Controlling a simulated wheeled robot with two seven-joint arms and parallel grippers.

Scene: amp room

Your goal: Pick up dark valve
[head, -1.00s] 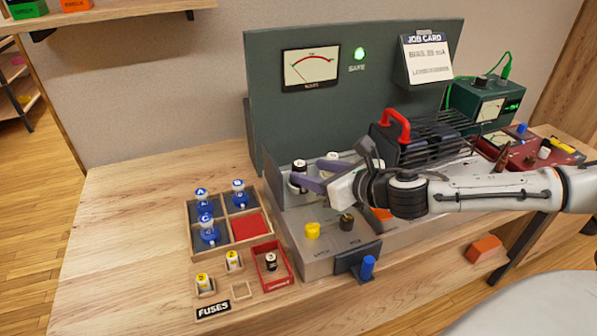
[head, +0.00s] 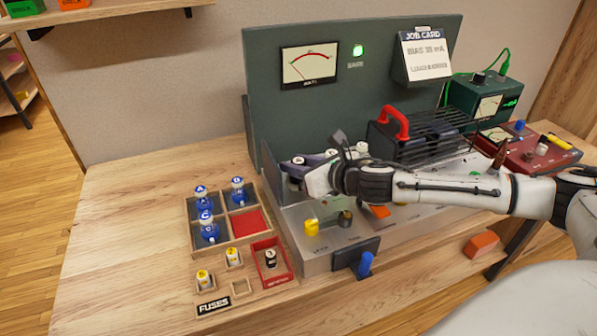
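Dark valves with white caps stand in a row at the back left of the metal amp chassis (head: 312,262). The leftmost dark valve (head: 298,160) shows only its pale cap; its body is hidden behind my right gripper. Another white cap (head: 362,147) shows further right. My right gripper (head: 308,162) reaches in from the right, its purple-grey fingers low among the valves and beside the leftmost one. Its wrist hides the finger gap, so I cannot tell whether it grips a valve. My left gripper is not in view.
A black cage with a red handle (head: 396,122) stands close behind my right arm. A wooden tray (head: 190,222) with blue-based valves and a fuse holder lie left of the chassis. An orange block (head: 482,245) lies at the front right. The table's left part is clear.

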